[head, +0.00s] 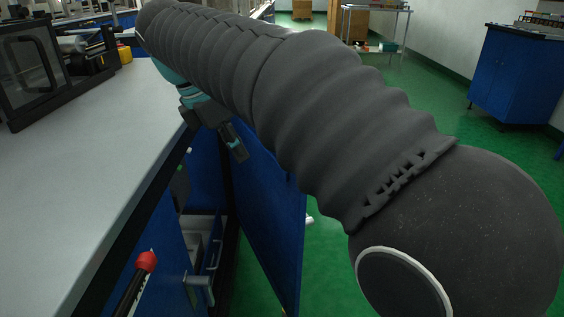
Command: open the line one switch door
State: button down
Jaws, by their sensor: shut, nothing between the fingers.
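A blue cabinet door (265,225) under the grey worktop stands swung out, with its inner face towards me and a pale handle (310,220) at its far edge. No label shows, so I cannot confirm that it is the line one switch door. My gripper (236,148) is shut and empty, near the upper part of this door on the cabinet side. I cannot tell whether it touches the door. My dark sleeved arm crosses above and hides part of the door's top and right side.
The grey worktop (90,150) fills the left, with a dark-framed machine (35,70) on it. A metal handle (200,283) sticks out from the lower cabinet front. A red-capped object (146,261) stands nearer. Green floor is open to the right, before a blue cabinet (515,75).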

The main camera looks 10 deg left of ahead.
jog(key=b, duration=0.4)
send_over(287, 194)
jog(key=s+a, duration=0.2)
jog(key=shift+w+d+f, duration=0.1)
jog(key=shift+f, duration=2.2)
jog(key=shift+w+d+f, duration=0.1)
jog(key=shift+f, duration=2.2)
jog(key=shift+d+p, duration=0.1)
jog(key=shift+p, duration=0.2)
